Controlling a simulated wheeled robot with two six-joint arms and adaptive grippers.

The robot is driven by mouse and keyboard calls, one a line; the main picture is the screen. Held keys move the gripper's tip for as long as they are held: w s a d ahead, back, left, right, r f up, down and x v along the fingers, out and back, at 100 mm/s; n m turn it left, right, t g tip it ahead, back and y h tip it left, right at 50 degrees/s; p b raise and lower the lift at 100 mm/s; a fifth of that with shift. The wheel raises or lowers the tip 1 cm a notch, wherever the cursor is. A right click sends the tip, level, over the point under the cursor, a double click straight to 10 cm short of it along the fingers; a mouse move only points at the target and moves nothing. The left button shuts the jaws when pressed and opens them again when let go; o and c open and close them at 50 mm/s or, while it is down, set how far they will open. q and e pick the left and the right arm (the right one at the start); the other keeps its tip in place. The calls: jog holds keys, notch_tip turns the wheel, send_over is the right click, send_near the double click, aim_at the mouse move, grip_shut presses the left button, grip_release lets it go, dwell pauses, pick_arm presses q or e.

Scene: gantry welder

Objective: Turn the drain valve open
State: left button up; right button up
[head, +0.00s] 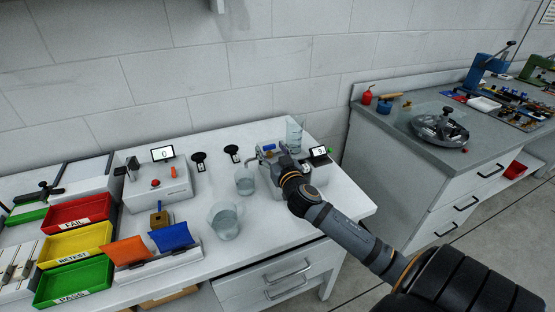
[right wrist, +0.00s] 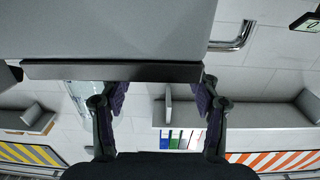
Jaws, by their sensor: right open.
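My right gripper (head: 285,155) reaches in from the lower right over the grey bench unit (head: 266,182) at the back right of the white table. The gripper hides much of this unit's top. A small blue and yellow fitting (head: 269,148) shows just left of the fingers; I cannot tell whether it is the drain valve. In the right wrist view the gripper's fingers (right wrist: 158,98) are apart, below a grey box (right wrist: 120,30) with a dark bar (right wrist: 110,71) along its edge. A bent metal pipe (right wrist: 236,38) is at upper right. I cannot tell whether the fingers touch anything. My left gripper is out of view.
A clear beaker (head: 244,181) stands left of the unit and a jug (head: 225,222) in front of it. A water-filled cylinder (head: 294,136) stands behind. A small display (head: 319,152) is on the right. Red, yellow and green trays (head: 75,250) fill the left.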

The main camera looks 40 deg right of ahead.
jog(key=v, duration=1)
jog(key=shift+w, duration=0.1)
